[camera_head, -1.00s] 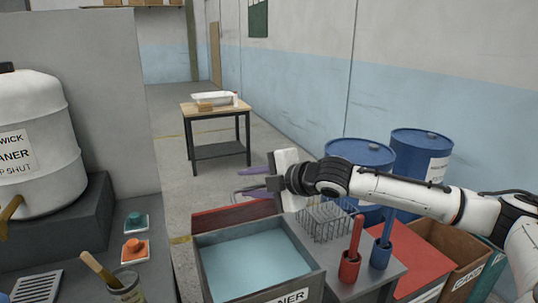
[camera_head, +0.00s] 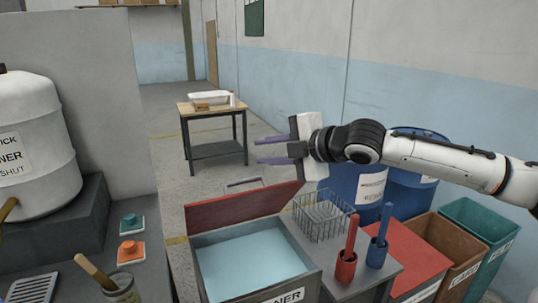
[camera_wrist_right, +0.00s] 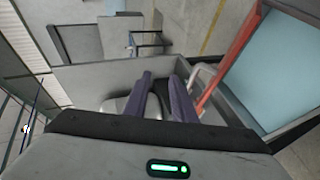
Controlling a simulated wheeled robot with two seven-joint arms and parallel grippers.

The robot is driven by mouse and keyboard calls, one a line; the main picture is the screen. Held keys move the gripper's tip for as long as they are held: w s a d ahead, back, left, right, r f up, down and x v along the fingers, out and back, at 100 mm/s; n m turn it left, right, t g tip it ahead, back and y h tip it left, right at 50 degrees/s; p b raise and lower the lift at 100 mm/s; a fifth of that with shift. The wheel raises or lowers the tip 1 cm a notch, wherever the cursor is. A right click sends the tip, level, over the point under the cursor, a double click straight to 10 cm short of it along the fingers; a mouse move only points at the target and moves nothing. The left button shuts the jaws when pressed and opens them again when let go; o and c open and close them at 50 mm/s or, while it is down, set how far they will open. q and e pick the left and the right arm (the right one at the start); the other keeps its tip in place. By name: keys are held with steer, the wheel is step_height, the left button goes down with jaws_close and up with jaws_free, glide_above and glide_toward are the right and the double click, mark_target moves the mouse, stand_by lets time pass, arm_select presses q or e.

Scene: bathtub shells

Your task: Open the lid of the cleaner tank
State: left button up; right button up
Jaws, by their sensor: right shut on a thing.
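The cleaner tank (camera_head: 315,281) is an open grey box of pale blue liquid, labelled on its front. Its red lid (camera_head: 240,209) stands raised and tilted along the far edge. A thin grey handle (camera_head: 243,182) shows at the lid's top; it also shows in the right wrist view (camera_wrist_right: 205,68). My left gripper is not in view.
A wire basket (camera_head: 320,218) and red (camera_head: 346,268) and blue (camera_head: 377,254) holders stand right of the tank. Blue drums (camera_head: 357,190) and bins (camera_head: 478,236) are beyond. A white cleaner drum (camera_head: 35,150) stands left. Floor behind the lid is clear.

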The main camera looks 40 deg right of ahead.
steer(key=shift+s+a+r, duration=0.15)
steer(key=shift+s+r, duration=0.1)
steer(key=shift+s, duration=0.5)
steer(key=shift+w+a+f, duration=0.1)
steer(key=shift+w+f, duration=0.2)
steer(key=shift+w, duration=0.05)
steer(key=shift+s, duration=0.2)
arm_select(q)
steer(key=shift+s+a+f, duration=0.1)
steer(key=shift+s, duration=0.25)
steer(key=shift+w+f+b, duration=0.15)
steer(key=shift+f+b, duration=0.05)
steer(key=shift+b, duration=0.2)
arm_select(e)
steer(key=v, duration=1)
